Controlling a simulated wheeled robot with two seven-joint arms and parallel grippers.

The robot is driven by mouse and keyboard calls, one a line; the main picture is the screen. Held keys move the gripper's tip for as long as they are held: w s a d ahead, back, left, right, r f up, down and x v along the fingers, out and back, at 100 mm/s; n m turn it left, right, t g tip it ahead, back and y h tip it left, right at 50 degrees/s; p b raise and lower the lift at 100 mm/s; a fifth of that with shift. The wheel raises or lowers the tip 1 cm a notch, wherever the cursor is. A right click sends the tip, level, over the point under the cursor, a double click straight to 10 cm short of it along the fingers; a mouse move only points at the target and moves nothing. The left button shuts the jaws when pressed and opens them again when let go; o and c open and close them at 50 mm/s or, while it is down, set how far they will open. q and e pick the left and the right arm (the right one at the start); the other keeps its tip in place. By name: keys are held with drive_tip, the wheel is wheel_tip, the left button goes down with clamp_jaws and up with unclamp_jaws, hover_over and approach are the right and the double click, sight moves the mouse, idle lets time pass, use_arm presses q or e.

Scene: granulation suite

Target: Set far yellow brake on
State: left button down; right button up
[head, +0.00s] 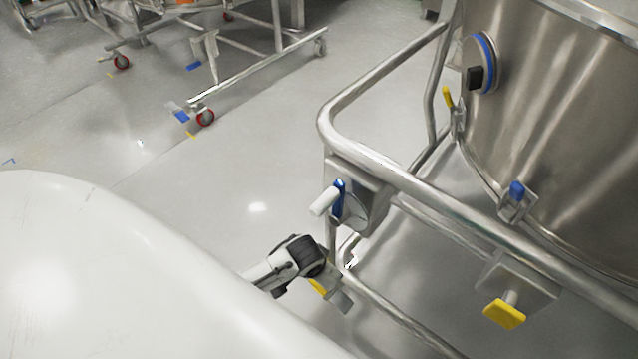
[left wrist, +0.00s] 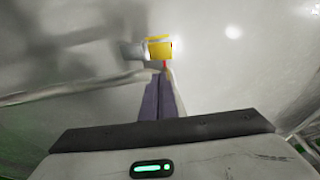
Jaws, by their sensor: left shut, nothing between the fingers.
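A yellow brake pedal (head: 318,287) shows low beside the cart's frame in the head view, partly covered by the end of my left arm. A yellow pedal (left wrist: 160,50) also shows in the left wrist view, just beyond the fingertips. My left gripper (left wrist: 163,84) is shut and empty, its dark fingers together and pointing at this pedal. I cannot tell whether they touch it. In the head view the fingers are not clear. Another yellow pedal (head: 505,314) sits at the lower right of the cart. My right gripper is not in view.
The tubular steel rail (head: 370,160) runs around a large steel vessel (head: 560,130). A blue-and-white handle (head: 327,201) juts out just above my left arm. Another wheeled frame (head: 260,75) stands at the back. The floor (head: 230,190) between is clear.

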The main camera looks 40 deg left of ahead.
use_arm(q)
drive_tip(key=b+x, duration=0.2)
drive_tip(key=x, duration=0.2)
drive_tip(key=b+x, duration=0.3)
drive_tip(key=x, duration=0.1)
drive_tip(key=a+b+x, duration=0.1)
drive_tip(key=b+x, duration=0.2)
drive_tip(key=x, duration=0.2)
drive_tip(key=shift+s+f, duration=0.1)
drive_tip(key=shift+s, duration=0.2)
drive_tip(key=shift+a+f+b, duration=0.2)
drive_tip(key=shift+f+b, duration=0.1)
drive_tip(key=shift+f, duration=0.15)
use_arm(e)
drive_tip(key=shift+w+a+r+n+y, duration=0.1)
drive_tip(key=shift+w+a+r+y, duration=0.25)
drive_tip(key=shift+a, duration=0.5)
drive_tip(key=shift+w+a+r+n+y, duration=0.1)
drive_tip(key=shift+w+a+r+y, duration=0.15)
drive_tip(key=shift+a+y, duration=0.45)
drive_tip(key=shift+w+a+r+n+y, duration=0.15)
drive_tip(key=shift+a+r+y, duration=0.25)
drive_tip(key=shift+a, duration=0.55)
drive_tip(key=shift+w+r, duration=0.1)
